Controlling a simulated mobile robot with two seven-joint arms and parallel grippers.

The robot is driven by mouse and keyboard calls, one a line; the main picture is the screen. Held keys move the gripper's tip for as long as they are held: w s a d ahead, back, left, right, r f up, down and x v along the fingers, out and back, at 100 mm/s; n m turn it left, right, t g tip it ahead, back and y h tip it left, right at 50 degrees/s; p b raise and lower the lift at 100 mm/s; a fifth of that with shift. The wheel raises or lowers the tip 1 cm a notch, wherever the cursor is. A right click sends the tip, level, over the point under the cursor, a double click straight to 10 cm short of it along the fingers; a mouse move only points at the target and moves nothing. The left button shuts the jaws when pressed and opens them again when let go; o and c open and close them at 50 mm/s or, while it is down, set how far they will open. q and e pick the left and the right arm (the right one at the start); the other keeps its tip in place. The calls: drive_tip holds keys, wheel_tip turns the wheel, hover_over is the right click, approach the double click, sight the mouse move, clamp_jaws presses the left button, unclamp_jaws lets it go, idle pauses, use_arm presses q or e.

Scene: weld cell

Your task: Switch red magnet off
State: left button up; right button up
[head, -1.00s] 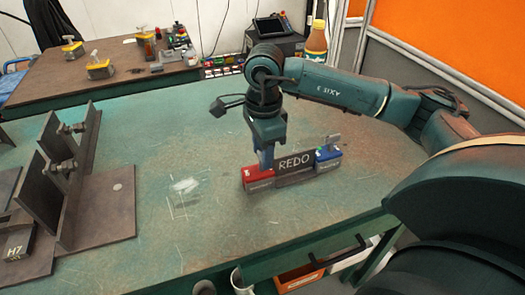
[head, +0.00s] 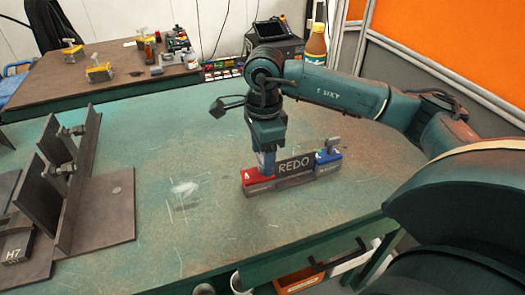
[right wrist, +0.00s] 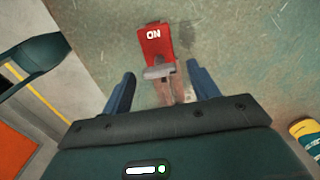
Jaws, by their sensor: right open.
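The red magnet (head: 257,181) is a small block at the left end of a dark plate marked REDO (head: 294,166), lying on the green table. In the right wrist view the red magnet (right wrist: 155,45) shows a white ON label. Its grey lever (right wrist: 158,72) lies across between my right gripper's fingers. My right gripper (head: 267,174) points down over the red magnet; in the right wrist view it (right wrist: 160,70) is open, a finger on each side of the lever with gaps. A blue magnet (head: 328,162) with a raised grey lever sits at the plate's right end. My left gripper is out of view.
Dark steel plates with a bolted upright fixture (head: 84,165) stand at the left. A bottle (head: 316,43) stands at the back. The table between fixture and red magnet is clear apart from chalk marks.

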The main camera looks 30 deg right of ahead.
wheel_tip(320, 180, up, 13)
drive_tip(key=p, duration=0.1)
idle(0.6)
drive_tip(key=shift+s+d, duration=0.1)
